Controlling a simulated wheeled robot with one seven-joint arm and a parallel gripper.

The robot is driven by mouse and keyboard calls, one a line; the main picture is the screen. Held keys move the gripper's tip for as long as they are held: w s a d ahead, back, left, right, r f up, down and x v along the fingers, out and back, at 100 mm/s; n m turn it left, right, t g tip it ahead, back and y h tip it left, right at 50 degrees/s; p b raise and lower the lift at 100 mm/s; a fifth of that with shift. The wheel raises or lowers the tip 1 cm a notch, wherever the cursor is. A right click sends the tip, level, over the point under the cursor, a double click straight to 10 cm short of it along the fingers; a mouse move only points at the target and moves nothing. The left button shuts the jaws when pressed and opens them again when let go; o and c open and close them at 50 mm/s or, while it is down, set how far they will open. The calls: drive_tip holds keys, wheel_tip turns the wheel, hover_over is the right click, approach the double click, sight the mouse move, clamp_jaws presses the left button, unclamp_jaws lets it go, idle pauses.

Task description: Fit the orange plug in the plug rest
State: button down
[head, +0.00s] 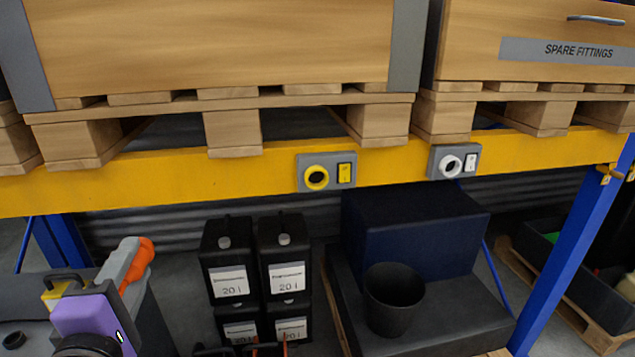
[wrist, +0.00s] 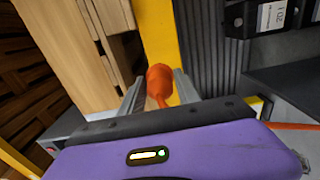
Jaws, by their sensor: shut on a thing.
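The orange plug (head: 141,259) shows at the lower left of the head view, at the end of my gripper. In the wrist view the plug (wrist: 159,79) stands between the two grey fingers of my gripper (wrist: 159,88), which is shut on it. An orange cable (wrist: 292,126) shows at the right of the wrist view. I cannot tell for sure which thing is the plug rest. A dark round ring (head: 14,341) sits on a grey surface at the lower left of the head view, partly cut off by the frame edge.
A yellow beam (head: 240,172) carries a yellow-ringed socket box (head: 318,187) and a white-ringed one (head: 472,148). Wooden crates on pallets stand above. Below are several black canisters (head: 230,262), a dark bucket (head: 393,300) and a blue block (head: 420,225). A blue post (head: 572,245) stands right.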

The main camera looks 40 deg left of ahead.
drive_tip(key=s+a+f+b, duration=0.2)
drive_tip(key=s+a, duration=0.6)
drive_tip(key=s, duration=0.2)
drive_tip(key=shift+a+f, duration=0.25)
drive_tip(key=shift+f, duration=0.05)
idle(0.9)
drive_tip(key=s+a+f+b, duration=0.4)
drive_tip(key=s+a+b, duration=0.8)
drive_tip(key=s, duration=0.3)
drive_tip(key=shift+a, duration=0.3)
idle(1.8)
